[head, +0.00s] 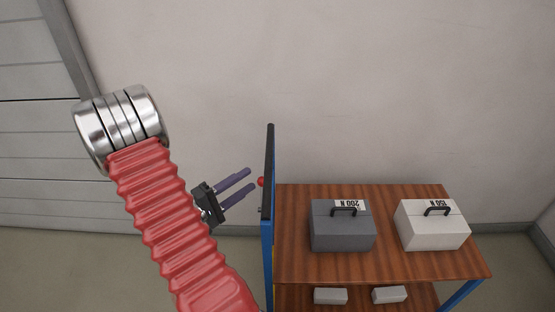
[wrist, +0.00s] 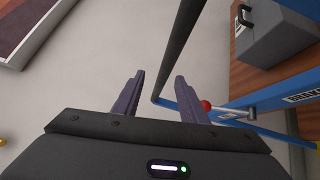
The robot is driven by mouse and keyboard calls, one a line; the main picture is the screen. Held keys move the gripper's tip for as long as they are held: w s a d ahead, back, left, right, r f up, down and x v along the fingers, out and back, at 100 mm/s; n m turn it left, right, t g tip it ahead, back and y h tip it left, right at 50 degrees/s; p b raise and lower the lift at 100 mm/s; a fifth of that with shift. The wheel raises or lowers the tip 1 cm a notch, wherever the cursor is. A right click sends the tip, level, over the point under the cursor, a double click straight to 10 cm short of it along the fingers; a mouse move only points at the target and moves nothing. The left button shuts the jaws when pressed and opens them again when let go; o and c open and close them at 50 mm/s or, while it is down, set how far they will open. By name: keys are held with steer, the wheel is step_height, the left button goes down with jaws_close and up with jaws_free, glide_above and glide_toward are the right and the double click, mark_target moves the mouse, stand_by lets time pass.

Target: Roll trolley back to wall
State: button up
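The trolley (head: 300,218) has a wooden top shelf, a lower shelf and a blue frame. Its upright push handle (head: 270,150) is a dark bar on the left end. My gripper (head: 251,180) is open, its two purple fingers pointing right toward the handle end. A red knob (wrist: 206,105) on a rod shows beside that finger, and also in the head view (head: 261,182). The wall (head: 350,80) stands behind the trolley.
A grey case (head: 342,232) and a white case (head: 432,228) stand on the top shelf. Two small pale blocks (head: 331,296) lie on the lower shelf. A panelled door (head: 35,150) is at the left. Floor (head: 60,265) is clear left of the trolley.

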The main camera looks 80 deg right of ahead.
steer(key=shift+d+f+n+h, duration=0.3)
steer(key=shift+d+f+h, duration=0.2)
steer(key=shift+d+f, duration=0.4)
steer(key=x, duration=1.3)
steer(key=shift+d, duration=0.3)
steer(key=shift+s+f, duration=0.1)
steer(key=shift+s, duration=0.05)
jaws_close()
steer(key=shift+a+f, duration=0.1)
steer(key=shift+a, duration=0.05)
